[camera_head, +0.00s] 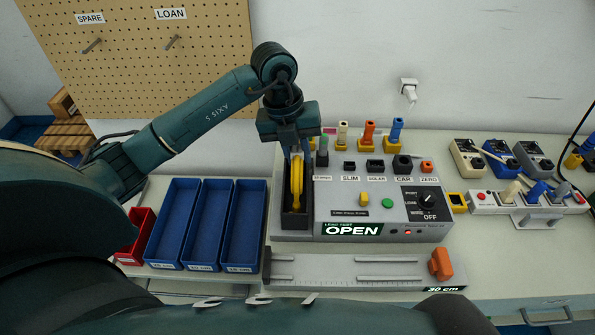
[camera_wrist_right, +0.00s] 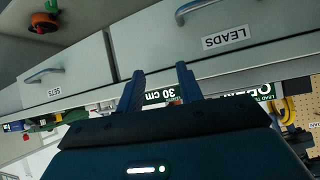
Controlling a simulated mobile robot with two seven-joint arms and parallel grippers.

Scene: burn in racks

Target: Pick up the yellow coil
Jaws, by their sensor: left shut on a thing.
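The yellow coil (camera_head: 297,182) stands upright in the head view, at a dark narrow bay (camera_head: 296,226) on the left side of the grey test box (camera_head: 375,212). My left gripper (camera_head: 297,152) is above it, pointing down, shut on the coil's top. I cannot tell whether the coil's lower end touches the bay. My right gripper (camera_wrist_right: 160,88) shows in the right wrist view with its two blue fingers apart and nothing between them. It faces the drawer fronts.
Blue bins (camera_head: 173,224) and a red bin (camera_head: 136,236) stand left of the test box. A measuring slide (camera_head: 350,270) marked 30 cm lies in front. Colored plugs (camera_head: 369,134) stand behind the box. In the right wrist view, a drawer (camera_wrist_right: 225,42) labelled LEADS is close.

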